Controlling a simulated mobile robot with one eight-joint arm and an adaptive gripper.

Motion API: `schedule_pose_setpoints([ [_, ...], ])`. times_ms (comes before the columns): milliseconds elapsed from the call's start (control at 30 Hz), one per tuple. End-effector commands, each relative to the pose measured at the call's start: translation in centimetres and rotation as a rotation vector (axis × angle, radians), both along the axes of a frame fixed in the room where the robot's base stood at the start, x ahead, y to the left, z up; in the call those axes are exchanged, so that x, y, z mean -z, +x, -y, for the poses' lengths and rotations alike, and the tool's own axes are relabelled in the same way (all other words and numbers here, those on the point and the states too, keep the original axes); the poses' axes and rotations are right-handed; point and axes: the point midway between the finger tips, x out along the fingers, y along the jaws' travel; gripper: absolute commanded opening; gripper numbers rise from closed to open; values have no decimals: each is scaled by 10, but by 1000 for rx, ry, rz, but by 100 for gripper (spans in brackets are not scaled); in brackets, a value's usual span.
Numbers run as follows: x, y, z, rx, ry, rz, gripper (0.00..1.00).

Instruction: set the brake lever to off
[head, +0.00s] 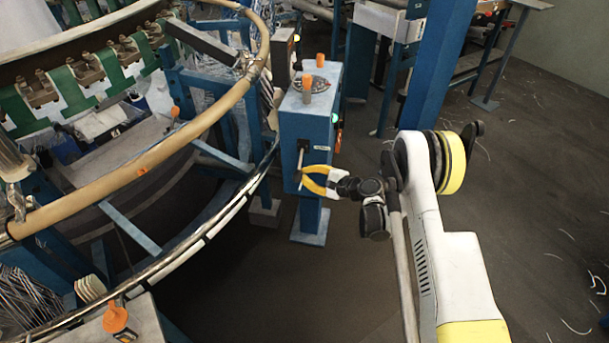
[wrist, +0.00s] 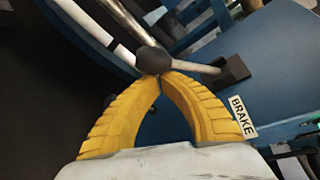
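The brake lever is a thin metal rod (wrist: 193,67) with a round black knob (wrist: 153,60), coming out of a black slot beside a white BRAKE label (wrist: 242,116). In the head view the lever (head: 301,157) hangs down from the front of a blue control box (head: 306,122). My gripper (head: 301,181) has yellow fingers at the lever's lower end. In the wrist view the fingertips of my gripper (wrist: 159,77) come together right at the knob, and the knob overlaps them. I cannot tell whether the tips touch or pinch it.
The loom's curved tan ring (head: 135,174) and its metal rail fill the left. A blue post (head: 434,65) stands behind the box to the right. Orange knobs (head: 307,83) stand on the box top. The floor (head: 540,150) at the right is mostly open, with scattered pale threads.

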Motion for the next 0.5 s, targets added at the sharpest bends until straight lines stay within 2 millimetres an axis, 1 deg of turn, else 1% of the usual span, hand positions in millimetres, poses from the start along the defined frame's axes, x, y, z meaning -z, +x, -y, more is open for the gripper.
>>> schedule_pose_setpoints([
  [500, -7, 0, 0, 0, 33, -166, 0],
])
